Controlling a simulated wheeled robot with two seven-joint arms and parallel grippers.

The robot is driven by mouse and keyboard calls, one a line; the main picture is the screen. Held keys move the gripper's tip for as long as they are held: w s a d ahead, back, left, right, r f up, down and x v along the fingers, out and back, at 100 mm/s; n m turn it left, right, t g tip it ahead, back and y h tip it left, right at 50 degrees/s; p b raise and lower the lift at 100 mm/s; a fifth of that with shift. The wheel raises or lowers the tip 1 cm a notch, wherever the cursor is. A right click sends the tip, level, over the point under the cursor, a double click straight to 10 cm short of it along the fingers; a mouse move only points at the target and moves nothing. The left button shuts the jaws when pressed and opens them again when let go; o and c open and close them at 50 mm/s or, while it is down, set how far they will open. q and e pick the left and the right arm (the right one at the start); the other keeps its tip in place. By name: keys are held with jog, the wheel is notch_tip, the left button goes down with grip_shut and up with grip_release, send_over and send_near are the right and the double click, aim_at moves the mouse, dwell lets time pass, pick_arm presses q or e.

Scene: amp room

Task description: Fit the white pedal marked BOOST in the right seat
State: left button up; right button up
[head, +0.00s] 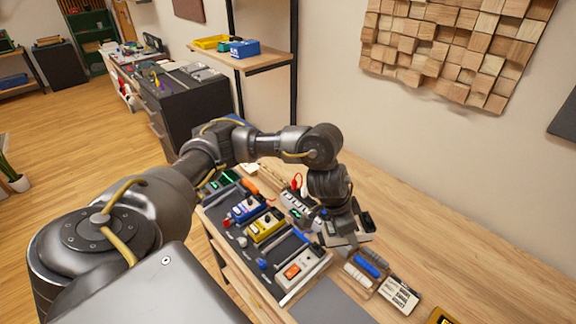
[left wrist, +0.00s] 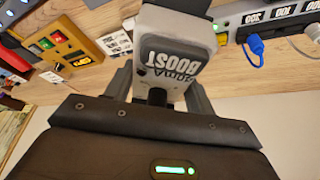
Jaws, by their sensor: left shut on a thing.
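My left gripper (left wrist: 158,88) is shut on the white pedal marked BOOST (left wrist: 203,42), its black label facing the left wrist camera. In the head view my left gripper (head: 343,234) is over the bench, just right of the pedalboard (head: 238,240); the held pedal is mostly hidden there by the gripper. The pedalboard carries a blue pedal (head: 249,208), a yellow pedal (head: 265,227) and a whitish pedal with an orange patch (head: 299,267). I cannot make out the right seat. My right gripper is in neither view.
A labelled power strip (head: 297,204) with plugs lies behind the pedals; a blue plug (left wrist: 257,48) shows up close in the left wrist view. A tray with blue and white rolls (head: 368,270) and a white labelled box (head: 398,295) stand at right.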

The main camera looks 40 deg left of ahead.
aim_at(328, 223)
pick_arm(q)
jog(key=a+f+n, duration=0.1)
jog(key=a, duration=0.1)
jog(key=a+n+p, duration=0.1)
jog(key=a+f+y+p, duration=0.1)
jog(key=a, duration=0.1)
jog(key=shift+s+a+f+n+t, duration=0.2)
jog(key=shift+a+f+n+t, duration=0.1)
jog(key=shift+a+f+n, duration=0.1)
jog(key=s+a+f+n+y+p, duration=0.1)
jog(key=s+a+f+n+p, duration=0.2)
jog(key=a, duration=0.8)
notch_tip(328, 223, down, 3)
jog(key=shift+s+r+n+t+p, duration=0.1)
jog(key=shift+s+n+t+p, duration=0.4)
jog(key=shift+s, duration=0.65)
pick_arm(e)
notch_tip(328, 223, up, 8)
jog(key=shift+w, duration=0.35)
pick_arm(q)
jog(key=shift+f, duration=0.2)
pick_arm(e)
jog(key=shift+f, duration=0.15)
